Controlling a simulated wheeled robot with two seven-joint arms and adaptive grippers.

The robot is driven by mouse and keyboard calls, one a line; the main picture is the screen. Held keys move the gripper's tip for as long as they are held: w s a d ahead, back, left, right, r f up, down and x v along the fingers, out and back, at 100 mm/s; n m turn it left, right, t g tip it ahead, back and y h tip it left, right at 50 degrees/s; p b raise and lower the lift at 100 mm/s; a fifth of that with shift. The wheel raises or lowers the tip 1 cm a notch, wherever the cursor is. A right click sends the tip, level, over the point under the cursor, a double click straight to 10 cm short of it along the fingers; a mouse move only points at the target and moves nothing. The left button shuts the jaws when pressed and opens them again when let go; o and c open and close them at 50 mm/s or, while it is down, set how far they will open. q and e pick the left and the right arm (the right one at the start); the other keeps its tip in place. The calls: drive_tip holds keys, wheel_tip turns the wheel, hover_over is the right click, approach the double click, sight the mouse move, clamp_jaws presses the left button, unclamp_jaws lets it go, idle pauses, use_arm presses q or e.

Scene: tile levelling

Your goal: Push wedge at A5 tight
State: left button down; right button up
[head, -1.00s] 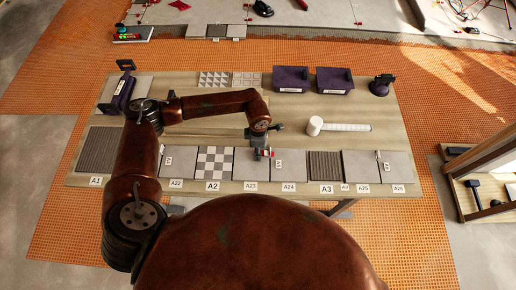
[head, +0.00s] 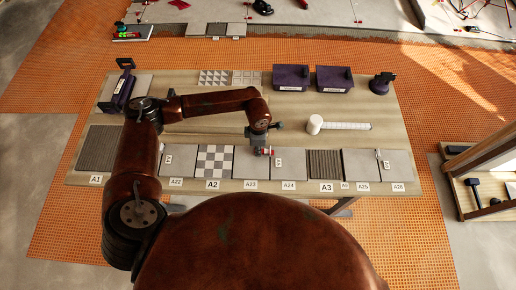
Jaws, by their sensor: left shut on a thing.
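My left gripper (head: 262,147) points down over the joint between the tile marked A23 (head: 246,168) and the tile marked A24 (head: 291,170). It is shut on a small red wedge (head: 267,152) at the far end of that joint. The fingers hide part of the wedge, and I cannot tell how deep it sits. A small upright white tag (head: 278,162), too small to read surely, stands beside the joint. My right gripper is not in view.
A white mallet (head: 316,125) lies behind the tile row on the wooden table (head: 220,141). Purple bins (head: 291,78) stand at the back. Other joints have similar tags (head: 168,160).

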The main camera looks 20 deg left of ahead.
sight(263, 151)
use_arm(q)
drive_tip(key=shift+w+d+b, duration=0.25)
drive_tip(key=shift+d+b, duration=0.05)
drive_tip(key=shift+d, duration=0.65)
idle(1.5)
drive_tip(key=c, duration=1.8)
unclamp_jaws()
wheel_tip(263, 151, up, 12)
